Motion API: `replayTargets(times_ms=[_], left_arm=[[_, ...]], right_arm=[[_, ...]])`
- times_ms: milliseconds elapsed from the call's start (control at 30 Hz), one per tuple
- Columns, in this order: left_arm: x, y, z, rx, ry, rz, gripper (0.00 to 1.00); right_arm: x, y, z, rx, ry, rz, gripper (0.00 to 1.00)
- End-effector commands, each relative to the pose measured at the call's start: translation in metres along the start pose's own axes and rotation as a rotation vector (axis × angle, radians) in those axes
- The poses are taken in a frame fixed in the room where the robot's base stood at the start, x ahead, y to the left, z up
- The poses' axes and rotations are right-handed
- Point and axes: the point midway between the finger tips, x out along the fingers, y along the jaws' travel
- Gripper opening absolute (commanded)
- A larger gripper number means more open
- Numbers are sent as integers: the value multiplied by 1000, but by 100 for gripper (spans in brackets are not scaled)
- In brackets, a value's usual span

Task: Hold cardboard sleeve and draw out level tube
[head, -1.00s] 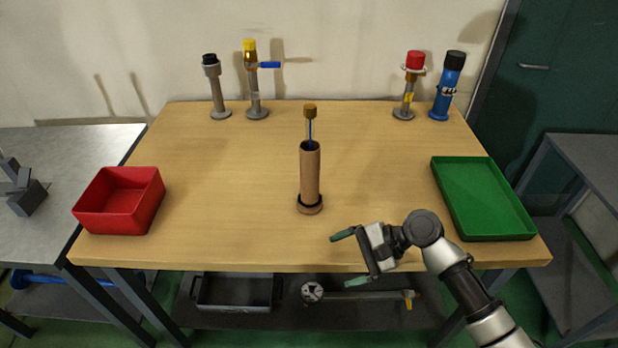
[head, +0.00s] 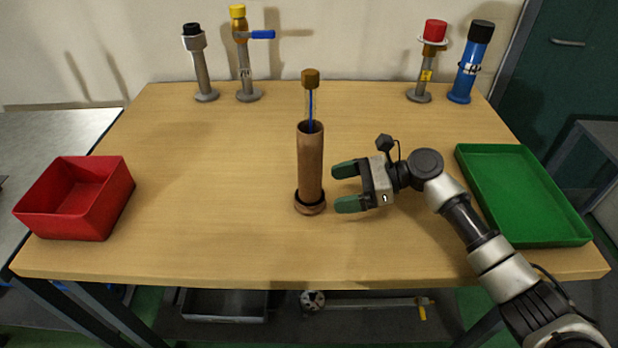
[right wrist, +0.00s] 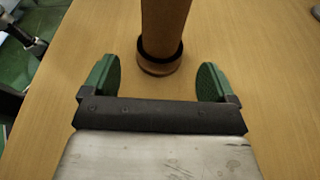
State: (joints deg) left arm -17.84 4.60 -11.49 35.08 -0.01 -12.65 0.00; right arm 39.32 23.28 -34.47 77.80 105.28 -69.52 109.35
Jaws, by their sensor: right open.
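The brown cardboard sleeve (head: 310,168) stands upright on the middle of the table, its foot in a dark ring with a brown base (head: 311,207). The level tube (head: 310,102), clear with a blue line inside and a brown cap (head: 310,77), sticks up out of the sleeve's top. My right gripper (head: 346,187) is open and empty just right of the sleeve, fingers pointing at it. In the right wrist view the sleeve (right wrist: 163,25) stands ahead, between the lines of the two green fingertips (right wrist: 158,80), not touching them. My left gripper is not in view.
A red bin (head: 75,200) stands at the left of the table and a green tray (head: 520,195) at the right. Several capped fittings stand along the back, including a blue cylinder (head: 470,65). The table around the sleeve is clear.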

Motion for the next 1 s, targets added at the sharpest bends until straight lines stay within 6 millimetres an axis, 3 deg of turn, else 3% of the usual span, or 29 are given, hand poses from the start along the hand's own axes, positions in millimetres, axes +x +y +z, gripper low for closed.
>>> replayTargets(times_ms=[133, 200, 400, 833, 867, 1000], left_arm=[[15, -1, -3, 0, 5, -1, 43], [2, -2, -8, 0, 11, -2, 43], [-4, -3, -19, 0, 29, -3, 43], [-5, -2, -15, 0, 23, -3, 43], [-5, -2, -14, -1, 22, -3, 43], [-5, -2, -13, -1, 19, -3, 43]], right_arm=[[24, 0, -2, -4, -1, 1, 88], [32, 0, 4, 1, -2, 2, 88], [52, 0, 2, -1, -1, 1, 88], [60, 0, 0, -2, 1, 1, 88], [60, 0, 0, -2, 1, 1, 86], [60, 0, 0, -3, 1, 1, 65]])
